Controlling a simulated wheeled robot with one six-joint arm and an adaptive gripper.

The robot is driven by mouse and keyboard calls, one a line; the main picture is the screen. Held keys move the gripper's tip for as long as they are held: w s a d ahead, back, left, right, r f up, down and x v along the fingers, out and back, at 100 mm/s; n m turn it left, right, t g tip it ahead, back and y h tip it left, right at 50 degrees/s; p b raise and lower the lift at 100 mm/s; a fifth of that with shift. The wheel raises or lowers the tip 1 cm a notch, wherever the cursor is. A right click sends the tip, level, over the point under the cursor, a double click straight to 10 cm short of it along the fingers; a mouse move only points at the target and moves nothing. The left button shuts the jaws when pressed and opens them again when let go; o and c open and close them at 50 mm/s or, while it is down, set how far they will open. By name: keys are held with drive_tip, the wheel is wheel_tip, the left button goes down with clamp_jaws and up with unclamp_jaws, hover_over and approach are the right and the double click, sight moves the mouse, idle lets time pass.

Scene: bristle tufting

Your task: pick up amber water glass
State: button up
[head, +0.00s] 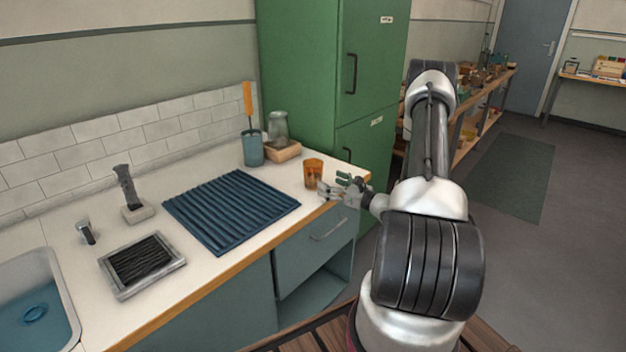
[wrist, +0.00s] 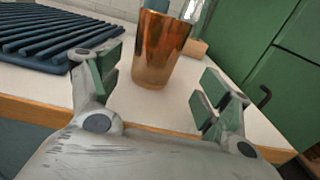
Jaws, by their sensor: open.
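The amber water glass (head: 313,173) stands upright on the white counter near its right end. It also shows in the wrist view (wrist: 160,48), upright just beyond the fingertips and between their lines. My gripper (head: 342,188) is at the counter's front edge, beside the glass. In the wrist view my gripper (wrist: 158,85) is open, with green pads on both sides and nothing between them.
A blue ribbed mat (head: 230,210) lies left of the glass. Behind stand a blue holder with an orange-handled brush (head: 251,148) and a clear jar (head: 278,128) on a wooden block (head: 284,152). A green cabinet (head: 335,75) rises at the counter's right end.

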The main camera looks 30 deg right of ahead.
sight(320, 179)
drive_tip(key=x, duration=0.6)
drive_tip(key=shift+w+a, duration=0.25)
drive_tip(key=shift+a, duration=0.1)
drive_tip(key=c, duration=1.3)
drive_tip(key=shift+c, duration=0.2)
drive_tip(key=shift+r, duration=0.2)
